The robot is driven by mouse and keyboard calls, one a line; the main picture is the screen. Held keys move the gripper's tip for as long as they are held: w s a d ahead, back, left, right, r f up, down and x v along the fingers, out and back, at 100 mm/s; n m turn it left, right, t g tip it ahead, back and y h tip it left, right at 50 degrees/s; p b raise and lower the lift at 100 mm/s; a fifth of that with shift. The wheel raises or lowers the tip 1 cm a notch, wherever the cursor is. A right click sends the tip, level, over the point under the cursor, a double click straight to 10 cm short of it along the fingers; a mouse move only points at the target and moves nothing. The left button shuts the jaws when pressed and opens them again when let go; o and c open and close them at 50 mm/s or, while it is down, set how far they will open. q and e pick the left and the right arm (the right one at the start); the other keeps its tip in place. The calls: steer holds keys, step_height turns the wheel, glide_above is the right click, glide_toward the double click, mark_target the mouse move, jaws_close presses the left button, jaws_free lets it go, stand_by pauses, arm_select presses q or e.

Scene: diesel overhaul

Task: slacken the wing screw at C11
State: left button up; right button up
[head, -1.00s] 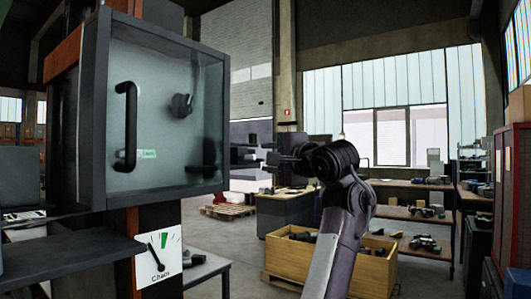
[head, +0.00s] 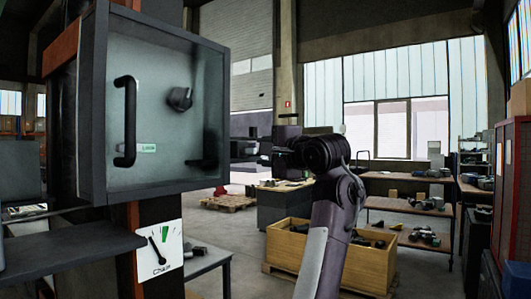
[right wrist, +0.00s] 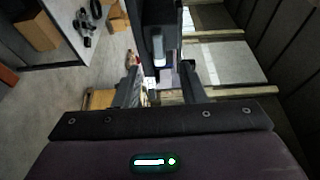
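A glass-fronted cabinet (head: 99,120) with a black bar handle (head: 126,120) stands at the left in the head view. Its door looks shut. A dark knob (head: 180,99) shows at the pane; I cannot tell whether it is a wing screw. A small green label (head: 148,148) is too small to read; no C11 mark is legible. My right gripper (head: 262,150) is right of the cabinet, apart from it, pointing left. In the right wrist view its fingers (right wrist: 159,92) are spread, with a dark upright part (right wrist: 159,22) showing between and beyond them. My left gripper is out of view.
A dial card (head: 159,250) hangs below the cabinet, beside a dark ledge (head: 65,254). A wooden crate (head: 320,268) of parts stands behind my right arm. Workbenches (head: 405,178) and a red cabinet (head: 512,190) are at the right.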

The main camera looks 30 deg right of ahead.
mark_target(252, 151)
steer(key=shift+w, duration=0.1)
steer(key=shift+w+a+p, duration=0.4)
steer(key=shift+w+p, duration=0.15)
steer(key=shift+w, duration=0.3)
steer(key=shift+w+a+p, duration=0.35)
steer(key=shift+w+p, duration=0.2)
steer(key=shift+w, duration=0.25)
